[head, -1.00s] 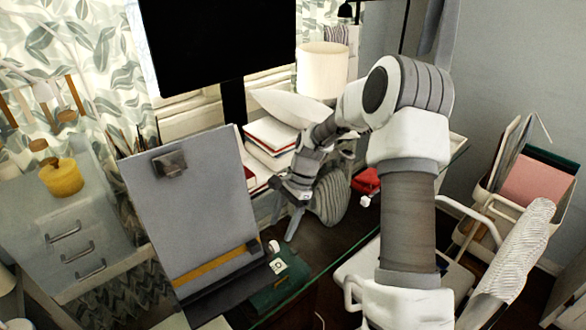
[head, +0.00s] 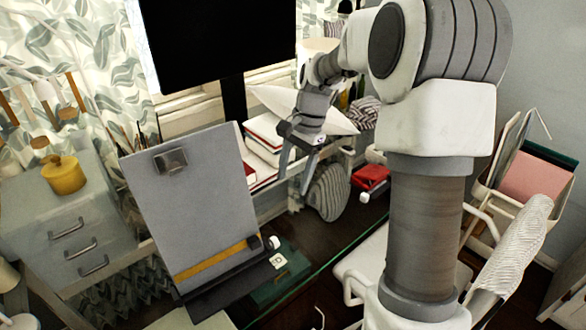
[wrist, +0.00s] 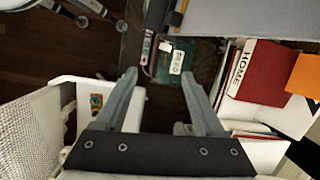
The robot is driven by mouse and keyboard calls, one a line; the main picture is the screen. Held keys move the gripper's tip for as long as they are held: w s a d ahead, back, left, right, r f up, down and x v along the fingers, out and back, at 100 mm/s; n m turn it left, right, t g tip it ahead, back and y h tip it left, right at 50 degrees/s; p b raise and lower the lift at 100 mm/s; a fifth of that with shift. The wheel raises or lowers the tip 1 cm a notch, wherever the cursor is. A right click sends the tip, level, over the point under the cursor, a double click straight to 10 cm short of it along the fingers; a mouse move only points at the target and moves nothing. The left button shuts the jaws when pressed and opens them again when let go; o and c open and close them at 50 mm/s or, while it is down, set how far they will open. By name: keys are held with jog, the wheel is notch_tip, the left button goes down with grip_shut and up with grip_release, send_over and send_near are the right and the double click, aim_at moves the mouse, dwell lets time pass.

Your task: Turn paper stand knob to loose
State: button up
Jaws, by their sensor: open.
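The paper stand (head: 190,205) is a tilted grey board with a metal clip at the top and a yellow strip near its foot. A small white knob (head: 273,242) sits at the right end of that strip. In the wrist view, the stand (wrist: 245,18) is at the top right, and a small white piece (wrist: 165,47), apparently the knob, shows beyond the fingertips. My gripper (head: 296,183) is open and empty, above and to the right of the knob, apart from it. Its two fingers also show in the wrist view (wrist: 159,76).
A dark green item with a white label (head: 279,261) lies just right of the stand's foot. Books (head: 267,133) are stacked behind. A dark monitor (head: 215,35) stands above. A white chair (head: 365,262) is to the right.

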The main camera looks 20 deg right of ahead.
jog(key=s+a+r+n+t+h, duration=0.1)
jog(key=s+a+r+n+h, duration=0.1)
jog(key=s+r+n, duration=0.2)
jog(key=shift+s+a+r+t, duration=0.25)
jog(key=shift+s+r+t, duration=0.15)
jog(key=shift+s+r, duration=1.3)
jog(key=shift+w, duration=0.15)
jog(key=m+g+y+b, duration=0.1)
jog(key=m+g+b, duration=0.1)
jog(key=m+b, duration=0.2)
send_over(275, 237)
jog(key=d, duration=0.4)
notch_tip(275, 237, down, 6)
jog(key=w+d+f+m+g+y+b, duration=0.25)
jog(key=w+f+b, duration=0.2)
jog(key=f, duration=0.25)
jog(key=shift+m+h, duration=0.25)
jog(key=shift+h, duration=0.2)
jog(key=b+x, duration=0.1)
jog(key=x, duration=0.5)
jog(key=b+x, duration=0.1)
jog(key=x, duration=0.5)
jog(key=a+b+x, duration=0.1)
jog(key=x, duration=0.4)
jog(key=shift+w+a+f, duration=0.1)
jog(key=shift+f, duration=0.15)
grip_shut()
